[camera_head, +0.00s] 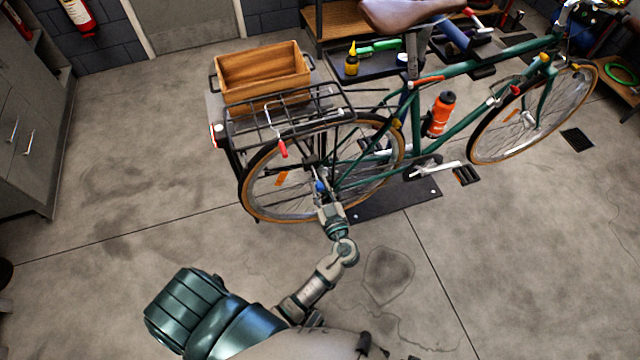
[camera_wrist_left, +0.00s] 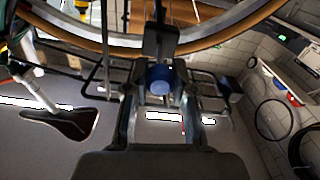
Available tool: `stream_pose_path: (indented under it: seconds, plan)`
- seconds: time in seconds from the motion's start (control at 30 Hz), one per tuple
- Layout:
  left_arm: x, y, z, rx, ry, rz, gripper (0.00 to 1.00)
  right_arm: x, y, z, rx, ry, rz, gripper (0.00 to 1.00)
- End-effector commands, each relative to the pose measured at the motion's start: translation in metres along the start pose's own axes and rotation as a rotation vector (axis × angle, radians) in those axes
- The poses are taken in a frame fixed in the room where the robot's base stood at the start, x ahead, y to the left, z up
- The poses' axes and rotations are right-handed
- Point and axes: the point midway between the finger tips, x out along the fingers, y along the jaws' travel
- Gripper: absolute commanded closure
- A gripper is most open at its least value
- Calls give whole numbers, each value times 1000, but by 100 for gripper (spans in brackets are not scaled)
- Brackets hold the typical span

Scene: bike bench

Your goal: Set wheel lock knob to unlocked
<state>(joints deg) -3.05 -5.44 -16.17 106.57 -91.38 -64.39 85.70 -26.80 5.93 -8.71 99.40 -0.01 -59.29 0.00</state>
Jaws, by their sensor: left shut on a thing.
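The wheel lock knob is a small blue piece (camera_head: 320,186) at the hub of the rear wheel (camera_head: 262,215) of a green bicycle. My left gripper (camera_head: 323,197) reaches it from the near side and is shut on it. In the left wrist view the round blue knob (camera_wrist_left: 159,80) sits between the two fingers of my left gripper (camera_wrist_left: 158,98). The fingers hide its sides, and I cannot tell its turn position. My right gripper is not in view.
The bicycle (camera_head: 455,122) stands upright with a dark plate (camera_head: 395,203) under it. A rear rack (camera_head: 290,112) with a wooden box (camera_head: 262,72) overhangs the wheel. A cabinet (camera_head: 35,115) stands at the left. The floor in front is clear.

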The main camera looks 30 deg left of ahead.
Motion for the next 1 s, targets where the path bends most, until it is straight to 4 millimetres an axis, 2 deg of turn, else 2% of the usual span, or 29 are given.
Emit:
stream_pose_path:
  seconds: [0.27,0.3,0.4,0.77,0.87,1.0]
  plan:
    - [-3,1,1,0,-5,4,100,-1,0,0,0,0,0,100]
    - [-4,1,1,0,-5,3,70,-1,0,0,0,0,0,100]
    - [-3,1,1,0,-5,3,48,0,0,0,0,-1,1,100]
    - [-7,1,2,1,-6,3,48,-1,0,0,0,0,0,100]
    - [-20,1,2,0,-8,3,48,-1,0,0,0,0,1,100]
    - [-51,1,2,0,-9,4,48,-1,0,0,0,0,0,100]
